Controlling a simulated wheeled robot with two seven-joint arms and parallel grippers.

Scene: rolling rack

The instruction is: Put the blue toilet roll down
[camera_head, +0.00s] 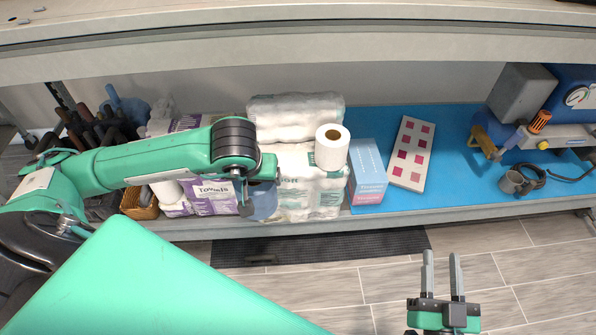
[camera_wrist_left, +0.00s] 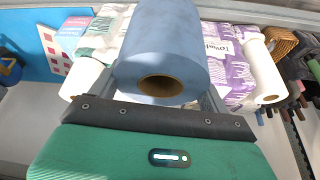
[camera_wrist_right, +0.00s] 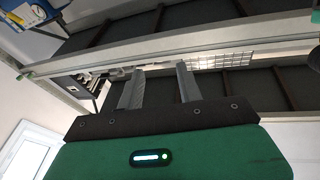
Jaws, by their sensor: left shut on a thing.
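The blue toilet roll (camera_wrist_left: 165,50) fills the middle of the left wrist view, its brown core end facing the camera. My left gripper (camera_wrist_left: 165,95) is shut on it, with a finger on each side. In the head view the blue roll (camera_head: 263,200) shows partly behind the end of my left arm, in front of the lower shelf's white packs. I cannot tell whether it touches anything below. My right gripper (camera_head: 442,275) is open and empty over the floor at the lower right; its two fingers stand apart in the right wrist view (camera_wrist_right: 158,88).
A white roll (camera_head: 331,148) stands by the wrapped white packs (camera_head: 295,120). A pink-and-blue box (camera_head: 367,172) and a dotted white box (camera_head: 410,153) are to their right. Purple towel packs (camera_head: 213,196) and a basket (camera_head: 140,203) are left. The blue mat (camera_head: 455,180) has bare room.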

